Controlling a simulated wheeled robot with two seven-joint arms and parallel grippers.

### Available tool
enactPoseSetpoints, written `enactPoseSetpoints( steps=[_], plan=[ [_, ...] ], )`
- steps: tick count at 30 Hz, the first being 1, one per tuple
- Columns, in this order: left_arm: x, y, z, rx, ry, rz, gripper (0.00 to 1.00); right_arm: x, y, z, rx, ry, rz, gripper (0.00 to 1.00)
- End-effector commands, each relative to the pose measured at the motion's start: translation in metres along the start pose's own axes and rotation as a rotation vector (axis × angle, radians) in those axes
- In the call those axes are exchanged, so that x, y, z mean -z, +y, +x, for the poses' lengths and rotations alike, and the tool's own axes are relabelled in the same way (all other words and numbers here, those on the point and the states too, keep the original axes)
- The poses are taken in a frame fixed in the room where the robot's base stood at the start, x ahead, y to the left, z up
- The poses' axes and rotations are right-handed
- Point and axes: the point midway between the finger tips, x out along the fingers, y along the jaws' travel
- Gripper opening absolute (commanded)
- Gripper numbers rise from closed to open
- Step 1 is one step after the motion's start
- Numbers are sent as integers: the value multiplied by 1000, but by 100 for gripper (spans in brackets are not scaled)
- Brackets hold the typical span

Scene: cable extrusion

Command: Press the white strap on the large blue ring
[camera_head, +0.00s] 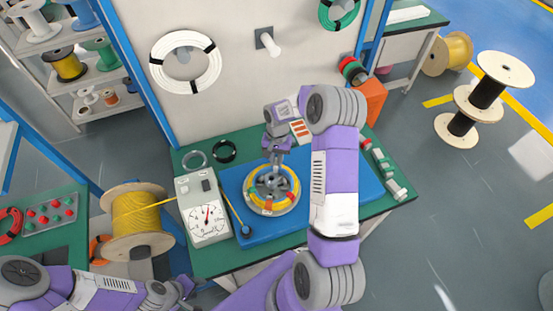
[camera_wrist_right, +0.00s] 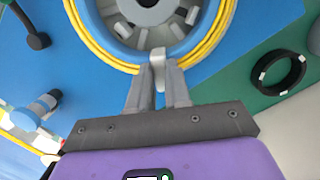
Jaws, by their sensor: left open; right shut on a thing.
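The large blue ring (camera_wrist_right: 145,50) fills the top of the right wrist view, with yellow cable wound around its outside and a grey hub in its middle. In the head view the ring assembly with yellow cable (camera_head: 271,190) sits on the blue board. A white strap (camera_wrist_right: 158,56) crosses the cable at the ring's near edge. My right gripper (camera_wrist_right: 158,80) is shut on its end; in the head view the right gripper (camera_head: 276,160) is at the ring's far side. My left gripper (camera_head: 184,292) is open and empty at bottom left, well away from the ring.
The blue board (camera_head: 320,205) lies on the green table (camera_head: 215,262). A meter box (camera_head: 203,207) stands left of the ring, and a yellow cable spool (camera_head: 137,222) stands beside the table. A black ring (camera_head: 224,151) and a grey ring (camera_head: 194,159) lie at the table's back left.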

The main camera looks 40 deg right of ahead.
Motion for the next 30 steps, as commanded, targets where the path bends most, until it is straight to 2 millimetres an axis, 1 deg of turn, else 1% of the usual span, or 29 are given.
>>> enactPoseSetpoints(
  steps=[9, 10, 15, 16, 25, 30],
  plan=[
    [0, 0, 0, 0, 0, 0, 43, -1, 1, 2, -2, -4, 0, 1],
    [0, 0, 0, 0, 0, 0, 43, -1, 1, 2, -2, -4, 0, 19],
    [0, 0, 0, 0, 0, 0, 43, -1, 1, 2, -2, -3, 0, 45],
    [0, 0, 0, 0, 0, 0, 43, -1, 1, 2, -2, -3, 0, 48],
    [0, 0, -1, 0, 0, 0, 43, -1, 0, 0, -1, -1, 0, 48],
    [0, 3, -9, 0, 0, 0, 43, -2, 0, -12, -1, -1, -1, 48]
  ],
)
